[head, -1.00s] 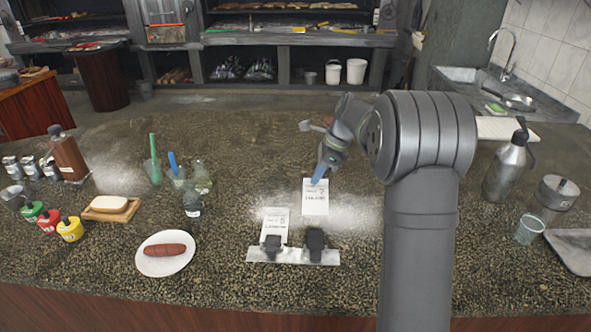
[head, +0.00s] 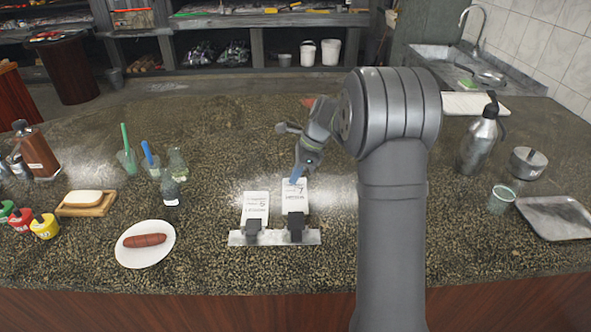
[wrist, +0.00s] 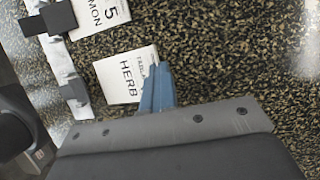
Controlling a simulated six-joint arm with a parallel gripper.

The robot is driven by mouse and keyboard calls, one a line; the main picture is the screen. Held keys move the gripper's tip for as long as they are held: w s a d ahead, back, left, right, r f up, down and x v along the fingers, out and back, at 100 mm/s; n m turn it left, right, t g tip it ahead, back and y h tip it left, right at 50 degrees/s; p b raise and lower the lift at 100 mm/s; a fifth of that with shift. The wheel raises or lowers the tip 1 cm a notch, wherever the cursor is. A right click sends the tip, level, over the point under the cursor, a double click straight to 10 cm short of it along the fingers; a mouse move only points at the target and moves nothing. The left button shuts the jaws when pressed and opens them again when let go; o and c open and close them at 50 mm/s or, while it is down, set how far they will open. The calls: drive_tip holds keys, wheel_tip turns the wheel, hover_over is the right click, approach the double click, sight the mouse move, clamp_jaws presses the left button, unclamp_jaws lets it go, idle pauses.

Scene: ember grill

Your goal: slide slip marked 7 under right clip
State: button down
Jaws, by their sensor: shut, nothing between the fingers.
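The slip marked 7 (head: 296,201) lies flat on the counter, its near edge at the right clip (head: 296,230). In the wrist view the slip (wrist: 120,80) reads HERB, and its edge is close beside the dark right clip (wrist: 75,92); I cannot tell whether it is under it. My gripper (head: 297,179) is shut and empty, its blue fingertips (wrist: 158,88) down at the slip's far end, covering part of it. The clips sit on a pale metal rail (head: 275,239).
A slip marked 5 (head: 256,206) lies at the left clip (head: 253,227). A plate (head: 126,252) with a sausage (head: 144,240) and small bottles (head: 171,190) stand to the left.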

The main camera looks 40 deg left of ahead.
sight(291, 192)
drive_tip(key=shift+s+d+f, duration=0.15)
drive_tip(key=shift+s+d, duration=0.95)
drive_tip(key=c, duration=2.2)
unclamp_jaws()
drive_tip(key=c, duration=1.7)
unclamp_jaws()
drive_tip(key=shift+r, duration=3.5)
